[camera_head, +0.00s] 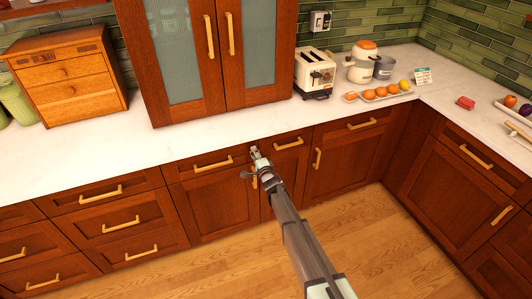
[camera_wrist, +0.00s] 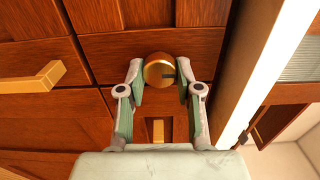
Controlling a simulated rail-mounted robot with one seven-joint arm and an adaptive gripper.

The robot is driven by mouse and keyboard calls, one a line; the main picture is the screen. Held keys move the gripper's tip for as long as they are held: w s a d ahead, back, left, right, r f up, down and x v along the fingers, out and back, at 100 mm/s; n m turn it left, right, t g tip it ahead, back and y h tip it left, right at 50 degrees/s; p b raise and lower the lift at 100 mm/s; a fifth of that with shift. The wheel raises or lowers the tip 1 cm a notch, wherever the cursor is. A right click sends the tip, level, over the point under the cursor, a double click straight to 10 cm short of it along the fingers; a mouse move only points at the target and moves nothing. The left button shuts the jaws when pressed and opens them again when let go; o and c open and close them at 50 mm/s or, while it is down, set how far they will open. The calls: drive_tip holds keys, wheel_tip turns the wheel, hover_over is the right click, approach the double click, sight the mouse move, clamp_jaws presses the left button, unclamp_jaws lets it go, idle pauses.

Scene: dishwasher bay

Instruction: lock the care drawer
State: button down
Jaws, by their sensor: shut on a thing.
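A round brass lock knob (camera_wrist: 155,66) with a dark mark on the right of its face sits on a reddish-brown wooden drawer front (camera_wrist: 205,42). My gripper (camera_wrist: 159,75) is shut on the knob, with one fingertip at its left side and one at its right. In the head view my gripper (camera_head: 256,153) is at the row of drawers just under the counter edge, and it hides the knob there. No gap shows at the drawer front near my gripper. I cannot read a label that names the care drawer.
Drawers with brass bar handles, one at the left (camera_head: 213,164) and one at the right (camera_head: 289,144), flank my gripper. The white counter (camera_head: 220,128) runs above. A toaster (camera_head: 314,72) and a wooden drawer box (camera_head: 68,74) stand on it. The floor (camera_head: 375,240) is clear.

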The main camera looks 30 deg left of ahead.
drive_tip(key=shift+r, duration=0.1)
drive_tip(key=c, duration=0.8)
unclamp_jaws()
drive_tip(key=shift+a, duration=0.1)
drive_tip(key=v, duration=1.2)
